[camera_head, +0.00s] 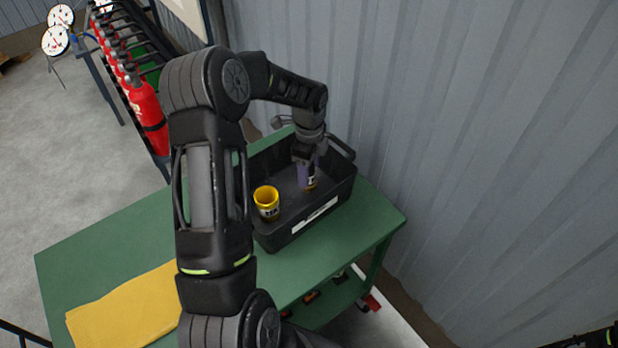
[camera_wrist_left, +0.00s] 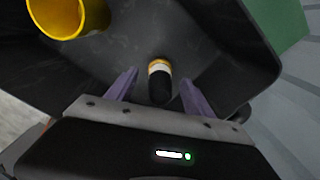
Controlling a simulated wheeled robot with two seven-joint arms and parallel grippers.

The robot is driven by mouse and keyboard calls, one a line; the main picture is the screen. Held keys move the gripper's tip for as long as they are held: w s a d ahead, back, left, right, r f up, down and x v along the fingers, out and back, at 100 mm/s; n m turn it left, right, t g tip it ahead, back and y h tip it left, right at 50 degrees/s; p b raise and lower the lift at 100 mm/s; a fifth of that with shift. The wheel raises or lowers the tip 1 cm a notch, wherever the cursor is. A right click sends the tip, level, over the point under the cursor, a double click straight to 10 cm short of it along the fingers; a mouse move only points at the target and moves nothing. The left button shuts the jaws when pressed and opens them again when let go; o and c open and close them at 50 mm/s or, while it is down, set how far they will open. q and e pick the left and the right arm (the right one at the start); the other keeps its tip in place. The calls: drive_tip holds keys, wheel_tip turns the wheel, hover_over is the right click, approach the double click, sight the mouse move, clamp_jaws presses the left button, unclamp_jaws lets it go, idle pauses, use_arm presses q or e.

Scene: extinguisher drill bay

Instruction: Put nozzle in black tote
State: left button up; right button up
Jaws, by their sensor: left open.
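The black tote (camera_head: 337,198) stands on the green table, with a white label on its front wall. My left gripper (camera_head: 308,172) reaches down into it, its purple fingers open. A small dark cylinder with a white band and a gold end (camera_wrist_left: 160,80), which looks like the nozzle, is inside the tote. In the left wrist view it lies between the open fingers (camera_wrist_left: 158,92), with a gap on either side. In the head view the fingers partly hide it (camera_head: 311,182).
A yellow cup-like piece (camera_head: 266,203) stands in the tote, left of the gripper. A yellow cloth (camera_head: 125,313) lies on the green table (camera_head: 75,255). A corrugated wall (camera_head: 450,130) is close behind the tote. Red extinguishers (camera_head: 146,108) hang on a rack at upper left.

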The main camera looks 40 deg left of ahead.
use_arm(q)
wheel_tip(320, 180, up, 8)
drive_tip(key=shift+f+b, duration=0.15)
drive_tip(key=shift+b, duration=0.2)
idle(0.4)
